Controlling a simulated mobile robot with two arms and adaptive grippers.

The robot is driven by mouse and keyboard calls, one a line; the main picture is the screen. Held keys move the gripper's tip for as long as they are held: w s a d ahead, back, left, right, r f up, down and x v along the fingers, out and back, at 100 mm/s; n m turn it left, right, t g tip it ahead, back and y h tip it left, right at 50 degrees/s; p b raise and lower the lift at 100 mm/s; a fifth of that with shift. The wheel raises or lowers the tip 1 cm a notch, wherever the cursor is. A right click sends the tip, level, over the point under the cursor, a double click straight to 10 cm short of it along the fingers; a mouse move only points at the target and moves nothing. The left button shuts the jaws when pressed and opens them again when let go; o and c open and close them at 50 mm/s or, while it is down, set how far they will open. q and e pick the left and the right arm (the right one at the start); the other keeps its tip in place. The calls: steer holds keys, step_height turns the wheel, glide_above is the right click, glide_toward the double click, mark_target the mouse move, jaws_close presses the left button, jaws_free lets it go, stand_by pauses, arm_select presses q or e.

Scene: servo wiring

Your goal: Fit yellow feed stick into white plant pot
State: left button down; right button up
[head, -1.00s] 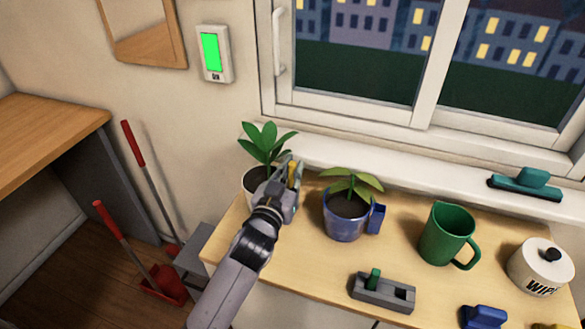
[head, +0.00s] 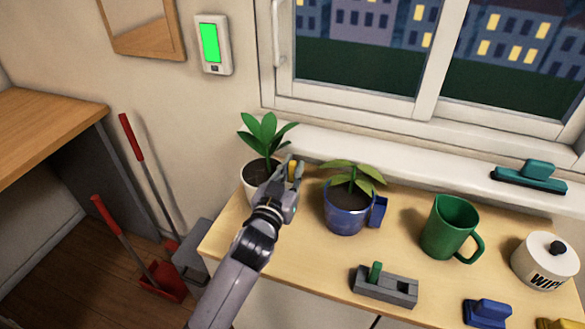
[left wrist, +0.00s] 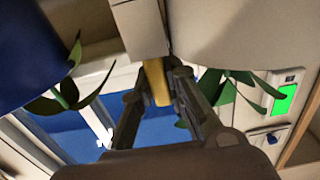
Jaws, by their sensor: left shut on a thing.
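My left gripper (head: 291,174) is shut on the yellow feed stick (head: 294,170). In the head view it is just right of the white plant pot (head: 250,187), between that pot and the blue one, and partly covers the white pot. In the left wrist view the stick (left wrist: 157,82) is between the two fingers (left wrist: 156,88), and the white pot (left wrist: 235,35) fills the upper right. The stick appears beside the white pot, apart from its soil. The white pot holds dark soil and a leafy green plant (head: 264,132). My right gripper is not in view.
A blue pot (head: 346,220) with a plant and a blue clip stands close to the right. Farther right are a green mug (head: 448,228) and a white wipes tub (head: 545,265). A grey holder (head: 384,287) is in front. The window sill is behind.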

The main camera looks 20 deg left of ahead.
arm_select(q)
steer(key=shift+f, duration=0.3)
steer(key=c, duration=1.5)
jaws_free()
steer(key=shift+r, duration=0.1)
steer(key=shift+s, duration=0.25)
steer(key=s, duration=1.1)
steer(key=shift+s+a, duration=0.2)
steer(key=shift+s, duration=0.1)
